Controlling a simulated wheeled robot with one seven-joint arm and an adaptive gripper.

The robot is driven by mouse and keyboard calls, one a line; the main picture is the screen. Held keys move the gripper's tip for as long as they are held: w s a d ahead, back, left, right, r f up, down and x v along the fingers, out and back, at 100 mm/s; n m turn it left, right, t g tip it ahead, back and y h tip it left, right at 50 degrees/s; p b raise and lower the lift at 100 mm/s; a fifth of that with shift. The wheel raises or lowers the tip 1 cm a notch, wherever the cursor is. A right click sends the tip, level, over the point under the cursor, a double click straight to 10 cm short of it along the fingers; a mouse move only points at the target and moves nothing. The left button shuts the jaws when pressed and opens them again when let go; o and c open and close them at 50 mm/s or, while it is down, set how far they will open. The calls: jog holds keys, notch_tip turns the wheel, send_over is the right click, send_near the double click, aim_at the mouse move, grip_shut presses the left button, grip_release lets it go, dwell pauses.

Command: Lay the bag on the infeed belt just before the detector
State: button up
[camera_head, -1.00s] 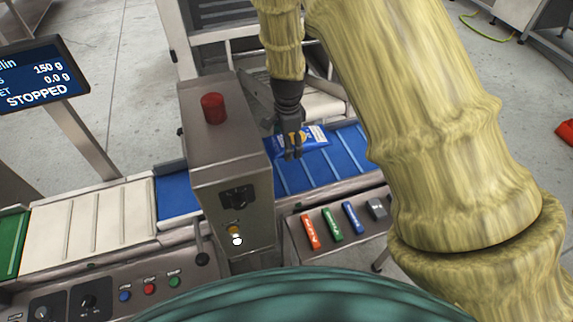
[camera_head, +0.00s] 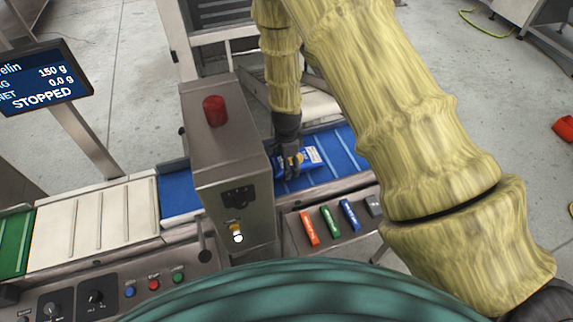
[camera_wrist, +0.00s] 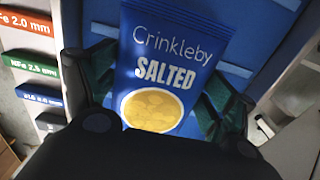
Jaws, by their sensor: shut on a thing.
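The blue bag (camera_head: 311,158), printed "Crinkleby SALTED" with a yellow crisp picture, is over the blue infeed belt (camera_head: 343,146), close to the right side of the detector housing (camera_head: 232,160). My gripper (camera_head: 292,168) points down and is shut on the bag. In the wrist view, the bag (camera_wrist: 172,60) lies between the two fingers, with its lower end hidden by the gripper body. The blue belt shows behind it. I cannot tell whether the bag touches the belt.
A red button (camera_head: 214,110) tops the detector. Orange (camera_head: 309,228), green (camera_head: 330,220) and blue (camera_head: 349,214) test sticks lie on the front ledge. A screen (camera_head: 42,78) reads "STOPPED". The belt right of the bag is clear.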

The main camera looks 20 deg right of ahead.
jog(key=shift+f, duration=0.95)
jog(key=shift+f, duration=0.15)
jog(key=o, duration=1)
jog(key=shift+c, duration=0.2)
jog(key=shift+r+b, duration=1.8)
jog(key=shift+r, duration=4.35)
